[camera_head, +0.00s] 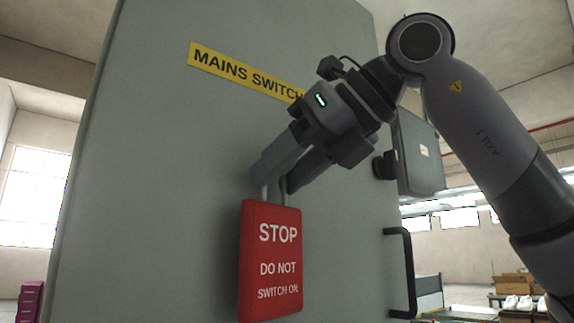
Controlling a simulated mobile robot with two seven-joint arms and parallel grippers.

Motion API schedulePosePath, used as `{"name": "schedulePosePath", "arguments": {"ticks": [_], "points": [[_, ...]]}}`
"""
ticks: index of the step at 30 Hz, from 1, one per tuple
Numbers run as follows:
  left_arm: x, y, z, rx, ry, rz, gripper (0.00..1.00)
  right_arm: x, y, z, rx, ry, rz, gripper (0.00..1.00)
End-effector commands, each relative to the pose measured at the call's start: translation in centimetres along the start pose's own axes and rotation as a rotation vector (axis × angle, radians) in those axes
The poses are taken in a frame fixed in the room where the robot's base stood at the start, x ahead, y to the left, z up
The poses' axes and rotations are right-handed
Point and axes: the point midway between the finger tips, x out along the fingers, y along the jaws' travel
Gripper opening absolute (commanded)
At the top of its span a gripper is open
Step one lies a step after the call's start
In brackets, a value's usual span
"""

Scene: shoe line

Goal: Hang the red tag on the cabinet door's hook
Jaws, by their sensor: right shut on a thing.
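The red tag (270,252) reads "STOP DO NOT SWITCH ON" and hangs upright in front of the grey cabinet door (160,200). My right gripper (274,182) is shut on the tag at the metal loop above its top edge. The fingers point down and left, close to the door face. The door's hook is not visible, so I cannot tell whether the loop is on it. My left gripper is out of view.
A yellow "MAINS SWITCH" label (240,72) is on the door above the tag. A black handle (408,272) stands out at the door's right edge. A grey box (417,152) is at the cabinet's right side. White shoes (518,303) and cardboard boxes (514,283) are in the background.

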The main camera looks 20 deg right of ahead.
Motion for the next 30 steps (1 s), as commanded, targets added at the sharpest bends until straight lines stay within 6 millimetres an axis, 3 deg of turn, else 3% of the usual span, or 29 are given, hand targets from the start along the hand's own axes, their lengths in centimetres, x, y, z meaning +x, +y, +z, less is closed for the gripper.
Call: {"name": "schedulePosePath", "arguments": {"ticks": [13, 14, 16, 25, 30], "points": [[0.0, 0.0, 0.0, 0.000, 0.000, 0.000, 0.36, 0.0, 0.0, 0.0, 0.000, -0.001, 0.000, 0.14], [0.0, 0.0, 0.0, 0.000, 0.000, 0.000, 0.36, 0.0, 0.0, 0.0, 0.000, -0.001, 0.000, 0.52], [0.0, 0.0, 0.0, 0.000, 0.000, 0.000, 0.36, 0.0, 0.0, 0.0, 0.000, -0.001, 0.000, 0.75], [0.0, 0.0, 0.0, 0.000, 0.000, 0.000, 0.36, -0.1, 0.0, 0.0, 0.000, 0.000, 0.000, 0.76], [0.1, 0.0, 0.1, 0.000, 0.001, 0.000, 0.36, -1.9, 0.0, 0.0, 0.000, -0.004, 0.000, 0.76]]}}
